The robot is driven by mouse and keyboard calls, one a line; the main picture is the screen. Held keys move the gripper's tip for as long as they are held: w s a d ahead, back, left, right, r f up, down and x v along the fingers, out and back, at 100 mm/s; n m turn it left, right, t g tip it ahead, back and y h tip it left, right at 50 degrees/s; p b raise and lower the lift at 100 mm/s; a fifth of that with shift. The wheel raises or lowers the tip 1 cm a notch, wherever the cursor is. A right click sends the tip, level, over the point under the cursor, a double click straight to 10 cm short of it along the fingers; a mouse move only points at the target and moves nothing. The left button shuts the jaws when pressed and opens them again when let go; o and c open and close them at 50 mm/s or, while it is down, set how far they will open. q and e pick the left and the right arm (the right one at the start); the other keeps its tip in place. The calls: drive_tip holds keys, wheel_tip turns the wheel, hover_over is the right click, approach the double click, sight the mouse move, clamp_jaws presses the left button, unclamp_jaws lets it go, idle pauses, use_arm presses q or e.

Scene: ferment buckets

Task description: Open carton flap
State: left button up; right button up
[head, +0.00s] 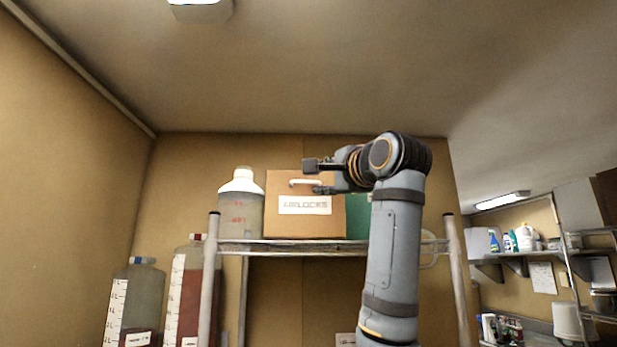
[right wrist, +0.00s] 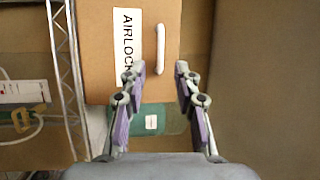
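A brown carton (head: 283,227) labelled AIRLOCKS stands on the top of a wire rack, and it fills the upper middle of the right wrist view (right wrist: 105,80). A white handle (head: 305,182) sits on its front above the label; it also shows in the right wrist view (right wrist: 160,50). My right gripper (head: 313,178) is open and in front of the carton's upper right. In the right wrist view its fingertips (right wrist: 160,68) point toward the handle, with the space between them empty. My left gripper is not in view.
A white-capped jug (head: 241,205) stands left of the carton, and a green box (head: 357,216) stands right of it, partly behind my arm. The rack's shelf edge (head: 300,247) runs below. Large bottles (head: 137,300) stand at lower left.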

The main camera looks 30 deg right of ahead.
sight(307, 182)
drive_tip(key=p+x, duration=0.3)
drive_tip(key=x, duration=0.3)
drive_tip(key=shift+w+d+r, duration=0.15)
drive_tip(key=shift+w+r, duration=0.05)
drive_tip(key=shift+w, duration=0.05)
drive_tip(key=shift+w+p, duration=0.3)
drive_tip(key=shift+w, duration=0.15)
drive_tip(key=shift+s, duration=0.1)
drive_tip(key=shift+c, duration=0.6)
clamp_jaws()
